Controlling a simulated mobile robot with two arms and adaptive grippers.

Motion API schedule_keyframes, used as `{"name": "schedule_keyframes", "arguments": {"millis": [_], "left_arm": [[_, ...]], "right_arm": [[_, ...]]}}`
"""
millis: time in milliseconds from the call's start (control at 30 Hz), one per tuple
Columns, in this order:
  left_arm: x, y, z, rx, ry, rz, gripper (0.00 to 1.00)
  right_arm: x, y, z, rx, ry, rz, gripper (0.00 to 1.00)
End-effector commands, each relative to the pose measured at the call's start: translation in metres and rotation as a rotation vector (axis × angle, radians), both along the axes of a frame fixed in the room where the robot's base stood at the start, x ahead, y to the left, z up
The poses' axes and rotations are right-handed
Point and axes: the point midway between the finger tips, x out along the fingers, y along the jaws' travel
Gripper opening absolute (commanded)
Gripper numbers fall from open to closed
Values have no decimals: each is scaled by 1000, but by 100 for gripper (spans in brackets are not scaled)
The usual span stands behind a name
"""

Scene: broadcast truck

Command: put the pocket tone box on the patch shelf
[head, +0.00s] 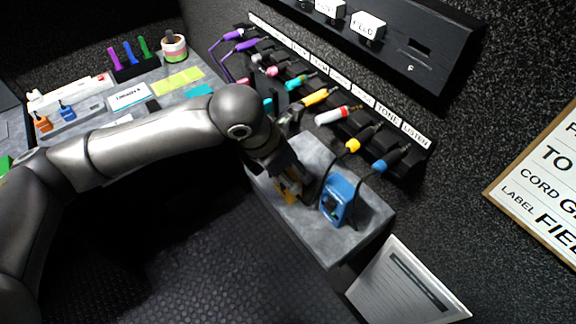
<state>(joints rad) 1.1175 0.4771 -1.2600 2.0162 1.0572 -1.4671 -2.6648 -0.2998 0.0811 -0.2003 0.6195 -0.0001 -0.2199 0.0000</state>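The patch shelf (372,232) is a grey ledge along the dark wall under the row of plugs. My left gripper (288,188) points down at the shelf, and my wrist hides much of it. A small yellow thing (284,191) shows at its fingertips, low over or on the shelf; it may be the pocket tone box, but I cannot tell whether the fingers grip it. A blue box (336,200) with a dark face stands upright on the shelf, just right of the gripper. My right gripper is not in view.
Hanging plugs and cords, including a yellow plug (352,146) and a blue plug (379,166), crowd the wall above the shelf. A white printed sheet (405,285) is at the shelf's right end. A grey worktop (190,90) with markers and notes lies at upper left.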

Motion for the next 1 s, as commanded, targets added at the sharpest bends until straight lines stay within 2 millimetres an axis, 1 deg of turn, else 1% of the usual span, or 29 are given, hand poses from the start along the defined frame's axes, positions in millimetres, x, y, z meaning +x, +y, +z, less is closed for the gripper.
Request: {"name": "schedule_keyframes", "arguments": {"millis": [33,100,133,400,533,667,900,1000], "left_arm": [[0,0,0,1,1,0,67],[0,0,0,1,1,1,76],[0,0,0,1,1,1,77],[0,0,0,1,1,1,77],[0,1,6,1,-1,1,77],[-4,7,24,-1,-5,-1,77],[-15,23,73,0,-6,1,77],[-20,29,89,1,-4,2,77]], "right_arm": [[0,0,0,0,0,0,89],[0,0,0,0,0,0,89],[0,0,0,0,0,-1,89],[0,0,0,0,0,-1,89],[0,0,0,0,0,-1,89],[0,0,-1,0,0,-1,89],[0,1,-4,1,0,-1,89],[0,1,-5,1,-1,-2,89]]}}
